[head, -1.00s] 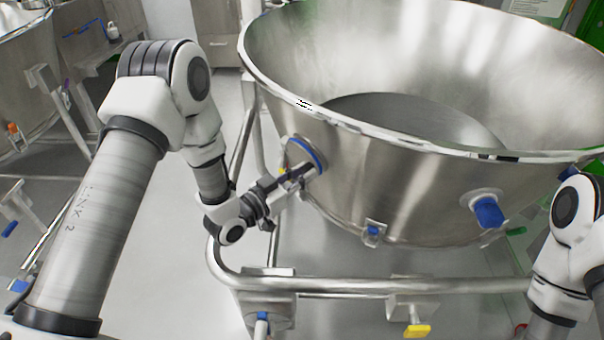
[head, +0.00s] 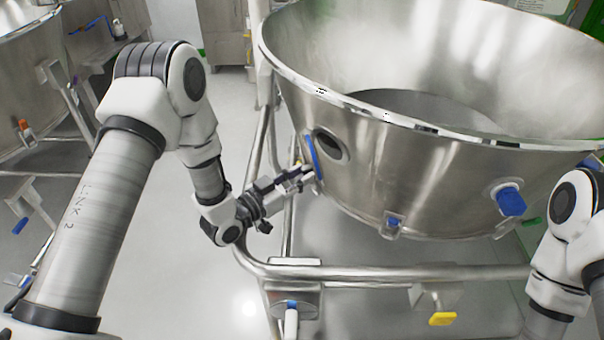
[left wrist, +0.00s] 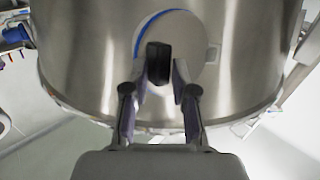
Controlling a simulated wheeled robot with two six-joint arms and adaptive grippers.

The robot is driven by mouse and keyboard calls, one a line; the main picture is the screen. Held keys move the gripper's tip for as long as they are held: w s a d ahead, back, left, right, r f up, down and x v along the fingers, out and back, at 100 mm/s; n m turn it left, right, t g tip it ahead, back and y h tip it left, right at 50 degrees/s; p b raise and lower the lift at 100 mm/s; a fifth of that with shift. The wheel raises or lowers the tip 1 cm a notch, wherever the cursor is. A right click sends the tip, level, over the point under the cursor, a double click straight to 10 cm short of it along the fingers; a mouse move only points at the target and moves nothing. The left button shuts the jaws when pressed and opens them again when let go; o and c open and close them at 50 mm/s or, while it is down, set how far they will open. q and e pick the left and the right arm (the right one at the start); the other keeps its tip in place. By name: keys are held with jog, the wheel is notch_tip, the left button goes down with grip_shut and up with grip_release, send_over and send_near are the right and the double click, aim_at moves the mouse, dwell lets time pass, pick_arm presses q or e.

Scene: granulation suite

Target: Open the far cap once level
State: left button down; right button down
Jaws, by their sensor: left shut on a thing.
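The large steel bowl (head: 420,165) has a round port (head: 331,146) in its left side, with its dark opening showing. The far cap (head: 313,156), a steel disc with a blue edge, stands out from the port, seen nearly edge-on. In the left wrist view the cap (left wrist: 205,45) shows face-on with a dark handle (left wrist: 158,63). My left gripper (head: 303,177) is shut on this handle; its fingers also show in the left wrist view (left wrist: 158,80). The right arm shows at the right edge, but its gripper is out of view.
A tubular steel frame (head: 380,272) runs around and below the bowl. A blue-capped fitting (head: 511,201) and a small blue-topped latch (head: 393,222) sit on the bowl's front. A yellow pedal (head: 442,318) is below. Another steel vessel (head: 25,95) stands at left, with open floor between.

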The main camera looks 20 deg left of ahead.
pick_arm(q)
jog(key=shift+w+a+r+t, duration=0.2)
jog(key=shift+a+r, duration=0.1)
jog(key=shift+a, duration=0.3)
jog(key=shift+w+a+r+t, duration=0.15)
jog(key=shift+a+r, duration=0.1)
jog(key=shift+a, duration=0.3)
pick_arm(e)
jog(key=shift+a, duration=0.2)
pick_arm(q)
jog(key=c, duration=1.1)
grip_release()
jog(key=shift+w+a+f, duration=0.15)
jog(key=shift+w+f, duration=0.15)
jog(key=shift+w, duration=0.05)
jog(key=shift+s, duration=0.15)
pick_arm(e)
jog(key=shift+w, duration=0.15)
pick_arm(q)
jog(key=shift+d, duration=0.2)
